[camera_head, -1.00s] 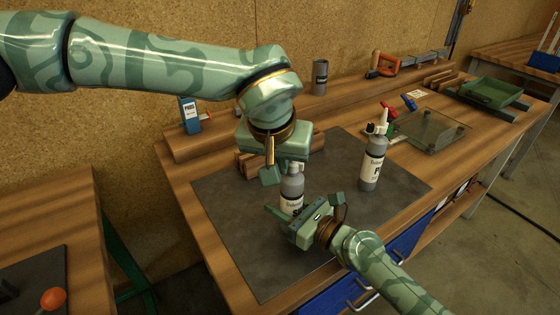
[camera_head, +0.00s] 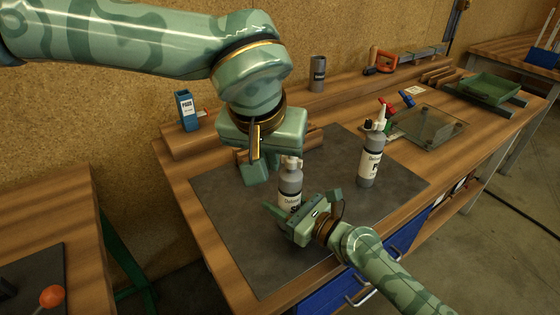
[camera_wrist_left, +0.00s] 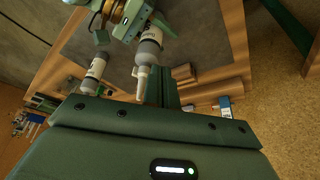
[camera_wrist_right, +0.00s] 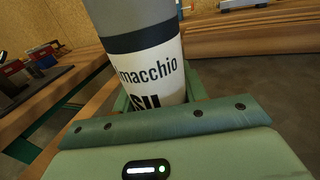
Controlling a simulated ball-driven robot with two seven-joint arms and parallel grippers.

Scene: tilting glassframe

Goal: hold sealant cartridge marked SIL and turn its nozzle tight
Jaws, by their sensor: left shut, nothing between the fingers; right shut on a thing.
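The SIL cartridge (camera_head: 290,182), grey with a white label, stands upright over the dark mat. My right gripper (camera_head: 306,204) is shut around its body from the front right. The right wrist view shows the cartridge's label (camera_wrist_right: 150,75) between the fingers. My left gripper (camera_head: 256,172) is shut and empty, above and left of the cartridge's top. It hides the upper nozzle in the head view. In the left wrist view the white nozzle (camera_wrist_left: 142,82) is on the cartridge, beside the left fingers and apart from them. I cannot tell how tight the nozzle is.
A second grey cartridge (camera_head: 370,162), its label starting with P, stands right with a white nozzle. Behind are a glass plate (camera_head: 432,128), red and blue clamps (camera_head: 408,100), a green tray (camera_head: 490,90), a grey can (camera_head: 318,74) and a blue box (camera_head: 187,112). The dark mat (camera_head: 235,235) is clear at front left.

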